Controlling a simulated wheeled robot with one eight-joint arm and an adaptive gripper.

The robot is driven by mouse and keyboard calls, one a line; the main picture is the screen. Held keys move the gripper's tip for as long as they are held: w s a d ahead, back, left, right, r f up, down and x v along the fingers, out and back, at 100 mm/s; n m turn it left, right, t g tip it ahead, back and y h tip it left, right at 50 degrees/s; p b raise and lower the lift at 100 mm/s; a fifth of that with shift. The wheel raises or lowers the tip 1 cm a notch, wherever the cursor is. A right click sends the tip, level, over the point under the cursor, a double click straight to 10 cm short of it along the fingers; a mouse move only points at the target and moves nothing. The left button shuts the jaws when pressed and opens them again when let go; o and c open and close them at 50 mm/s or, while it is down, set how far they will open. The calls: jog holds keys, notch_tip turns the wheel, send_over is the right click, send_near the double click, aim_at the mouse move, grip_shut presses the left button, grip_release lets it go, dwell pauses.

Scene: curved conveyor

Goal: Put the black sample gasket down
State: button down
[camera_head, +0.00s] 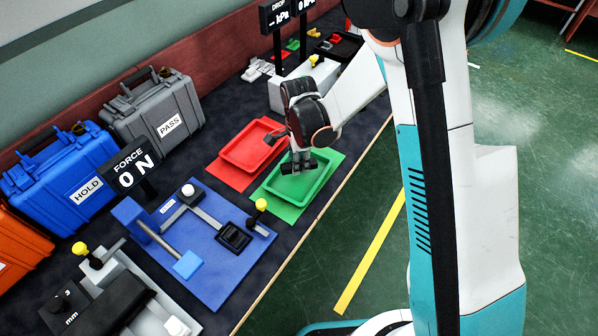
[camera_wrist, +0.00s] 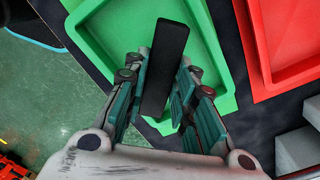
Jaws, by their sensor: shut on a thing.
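The black gasket (camera_wrist: 168,42) is a dark, flat bar in the wrist view, clasped between the fingers of my gripper (camera_wrist: 161,80). In the head view, my gripper (camera_head: 300,160) points down over the green tray (camera_head: 274,184), with the dark gasket at its fingertips. The green tray also shows in the wrist view (camera_wrist: 95,38), beneath the gasket. I cannot tell whether the gasket touches the tray floor. The fingers hide part of the gasket.
A red tray (camera_head: 231,153) lies just left of the green one. A blue fixture (camera_head: 212,262) with a force display (camera_head: 133,168) stands nearer. Grey (camera_head: 160,112) and blue (camera_head: 62,178) cases line the back. A grey instrument block (camera_head: 290,92) stands beyond the trays.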

aim_at(299, 177)
jog(key=shift+f+b, duration=0.65)
jog(key=shift+f, duration=1.4)
jog(key=shift+f, duration=0.1)
jog(key=c, duration=1.3)
grip_release()
jog(key=shift+c, duration=0.2)
